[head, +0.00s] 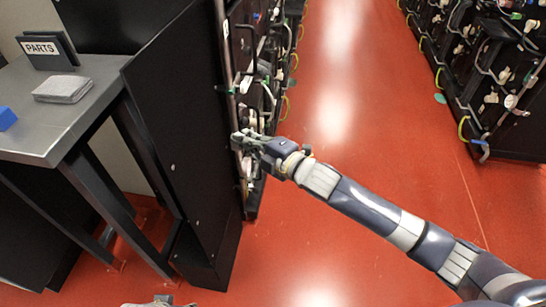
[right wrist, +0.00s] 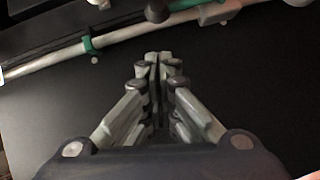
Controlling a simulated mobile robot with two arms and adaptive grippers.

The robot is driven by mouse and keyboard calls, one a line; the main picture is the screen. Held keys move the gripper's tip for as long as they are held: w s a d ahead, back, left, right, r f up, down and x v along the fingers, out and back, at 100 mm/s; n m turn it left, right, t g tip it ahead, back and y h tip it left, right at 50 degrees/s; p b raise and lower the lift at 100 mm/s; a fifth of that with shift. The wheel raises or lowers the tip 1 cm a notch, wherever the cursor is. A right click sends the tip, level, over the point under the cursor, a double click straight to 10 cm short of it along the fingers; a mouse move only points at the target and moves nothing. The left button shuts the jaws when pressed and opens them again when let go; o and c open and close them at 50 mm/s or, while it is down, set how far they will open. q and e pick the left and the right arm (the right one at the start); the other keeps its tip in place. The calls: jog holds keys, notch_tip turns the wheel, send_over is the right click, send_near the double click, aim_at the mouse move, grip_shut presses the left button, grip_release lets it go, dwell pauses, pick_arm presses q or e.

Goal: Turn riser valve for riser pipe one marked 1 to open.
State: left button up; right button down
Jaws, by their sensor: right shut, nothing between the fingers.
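A pale vertical pipe (head: 230,62) runs along the near edge of the battery rack in the head view. A small green fitting sits on it, above my right gripper. In the right wrist view, a pale pipe (right wrist: 45,64) with a green collar (right wrist: 93,46) crosses the top, beyond the fingertips. No mark 1 is legible, and I cannot tell which part is the riser valve. My right gripper (head: 240,140) is at the rack's front edge, below the green fitting. Its fingers (right wrist: 160,60) are together and empty, apart from the pipe.
A black rack side panel (head: 180,130) stands left of my right gripper. A metal table (head: 95,100) with a PARTS sign (head: 42,46), a grey stack and a blue block is farther left. Another rack (head: 500,80) stands at right. The red aisle floor (head: 345,90) between is clear.

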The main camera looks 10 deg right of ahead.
pick_arm(q)
notch_tip(320, 180, down, 4)
jog(key=shift+f+p, duration=0.25)
jog(key=shift+p, duration=0.25)
pick_arm(e)
jog(key=f+v, duration=0.1)
jog(key=v, duration=0.8)
jog(key=shift+s+d+r, duration=0.25)
jog(key=shift+r, duration=0.15)
